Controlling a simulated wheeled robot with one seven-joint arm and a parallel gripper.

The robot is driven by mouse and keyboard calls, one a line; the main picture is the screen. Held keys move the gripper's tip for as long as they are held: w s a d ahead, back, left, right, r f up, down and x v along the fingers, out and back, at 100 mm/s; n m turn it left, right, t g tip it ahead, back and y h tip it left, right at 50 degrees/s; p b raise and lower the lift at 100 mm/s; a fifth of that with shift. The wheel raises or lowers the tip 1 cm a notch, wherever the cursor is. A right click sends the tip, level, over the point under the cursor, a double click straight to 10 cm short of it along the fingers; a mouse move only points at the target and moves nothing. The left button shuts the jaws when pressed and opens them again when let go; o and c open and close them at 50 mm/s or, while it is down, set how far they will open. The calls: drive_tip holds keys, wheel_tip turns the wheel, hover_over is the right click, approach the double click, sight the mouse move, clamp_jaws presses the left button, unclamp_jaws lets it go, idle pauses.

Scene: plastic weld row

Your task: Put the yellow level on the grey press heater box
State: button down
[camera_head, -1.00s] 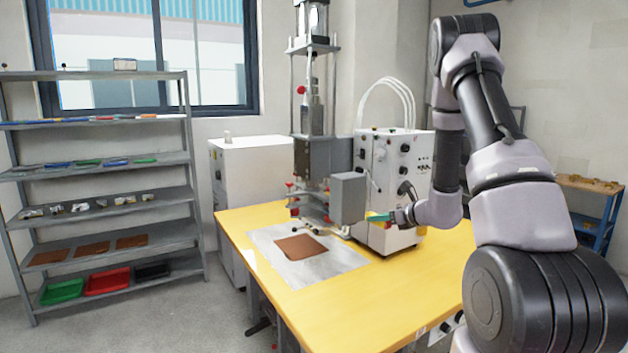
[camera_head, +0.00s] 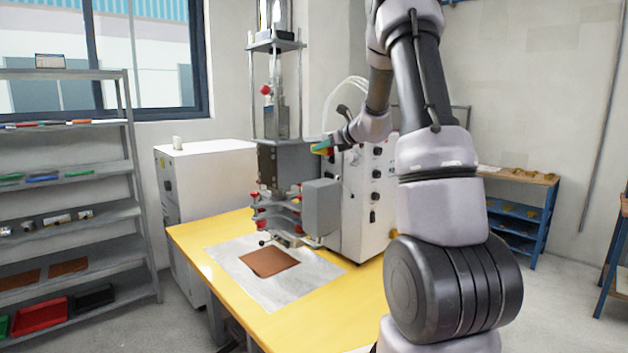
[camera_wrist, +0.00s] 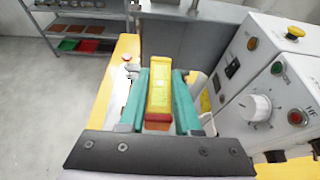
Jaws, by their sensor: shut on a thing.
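The yellow level (camera_wrist: 160,88), with a red end, shows in the wrist view between the two teal fingers of my gripper (camera_wrist: 161,78). My gripper is shut on it and holds it in the air. In the head view my gripper (camera_head: 321,148) is high beside the press, above and a little behind the small grey box (camera_head: 322,207) on the press front, which looks like the heater box. That box's top looks bare. In the wrist view a grey press surface (camera_wrist: 188,45) lies beyond the level.
The white control cabinet (camera_head: 368,195) with knobs stands close to the right of the grey box. The press column (camera_head: 274,85) rises to the left. A brown sheet (camera_head: 269,262) lies on the yellow table (camera_head: 215,275). Shelves (camera_head: 75,150) stand at the far left.

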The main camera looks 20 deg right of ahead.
hover_over(322, 182)
wheel_tip(322, 182, down, 6)
drive_tip(key=shift+r, duration=0.2)
drive_tip(key=shift+f, duration=1.95)
drive_tip(key=c, duration=0.6)
unclamp_jaws()
drive_tip(key=shift+f, duration=0.15)
